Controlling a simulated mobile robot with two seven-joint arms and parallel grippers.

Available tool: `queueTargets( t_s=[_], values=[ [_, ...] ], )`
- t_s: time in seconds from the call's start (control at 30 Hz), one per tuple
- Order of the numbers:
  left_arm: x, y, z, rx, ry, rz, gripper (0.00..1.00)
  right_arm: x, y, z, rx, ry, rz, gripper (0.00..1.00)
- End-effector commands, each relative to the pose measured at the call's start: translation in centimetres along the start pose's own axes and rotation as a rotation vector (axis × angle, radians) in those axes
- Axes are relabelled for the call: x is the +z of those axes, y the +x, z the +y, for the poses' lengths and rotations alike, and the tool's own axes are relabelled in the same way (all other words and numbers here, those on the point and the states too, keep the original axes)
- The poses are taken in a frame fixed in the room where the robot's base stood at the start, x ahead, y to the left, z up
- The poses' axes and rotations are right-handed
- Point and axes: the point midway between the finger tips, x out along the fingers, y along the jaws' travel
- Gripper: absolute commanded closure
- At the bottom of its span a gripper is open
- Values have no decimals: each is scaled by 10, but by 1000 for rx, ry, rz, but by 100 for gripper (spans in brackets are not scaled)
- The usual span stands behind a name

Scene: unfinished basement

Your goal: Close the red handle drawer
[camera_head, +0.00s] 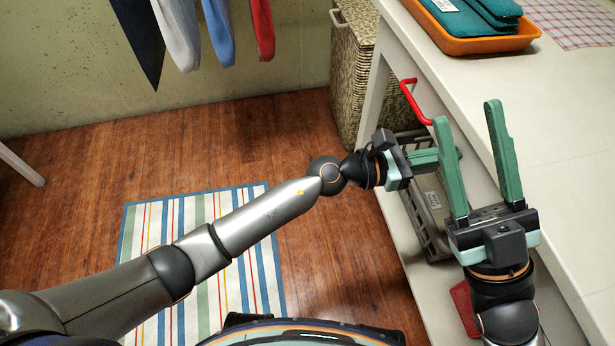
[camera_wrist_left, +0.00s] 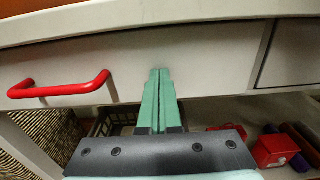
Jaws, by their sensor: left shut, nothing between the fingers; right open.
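The drawer with the red handle has a white front (camera_wrist_left: 205,62) under the table edge in the left wrist view. Its red handle (camera_wrist_left: 62,91) is left of my fingers; in the head view the handle (camera_head: 413,100) shows beside the table. My left gripper (camera_head: 428,160) is shut and empty, partly hidden behind a right finger. In the left wrist view its fingertips (camera_wrist_left: 160,72) overlap the drawer front, right of the handle; I cannot tell whether they touch it. How far the drawer stands out is unclear. My right gripper (camera_head: 466,112) is open and empty beside the table edge.
The white table (camera_head: 560,120) carries an orange tray (camera_head: 470,44) with teal items. A basket crate (camera_head: 428,205) and a red box (camera_wrist_left: 275,150) are on the lower shelf. A wicker hamper (camera_head: 352,70) stands behind. A striped rug (camera_head: 150,232) lies on the floor.

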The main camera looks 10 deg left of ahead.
Motion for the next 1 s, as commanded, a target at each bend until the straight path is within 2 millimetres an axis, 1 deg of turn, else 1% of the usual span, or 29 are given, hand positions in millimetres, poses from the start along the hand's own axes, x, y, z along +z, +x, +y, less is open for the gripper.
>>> queueTargets(
  t_s=[0.03, 0.13, 0.4, 0.77, 1.0],
  values=[
    [-1, 5, 0, 0, -1, 0, 100, 1, -1, -1, 0, 3, -1, 53],
    [-1, 11, 0, -1, 0, 0, 100, 2, -2, -2, 0, 8, -2, 53],
    [1, 18, 0, 1, 1, -3, 100, 2, -2, -3, -3, 12, -2, 53],
    [2, 17, 2, 4, 3, -4, 100, 2, -2, -3, -5, 10, 2, 53],
    [0, 9, 12, 4, 4, -3, 100, 6, -6, -4, -6, 14, 1, 53]
  ],
)
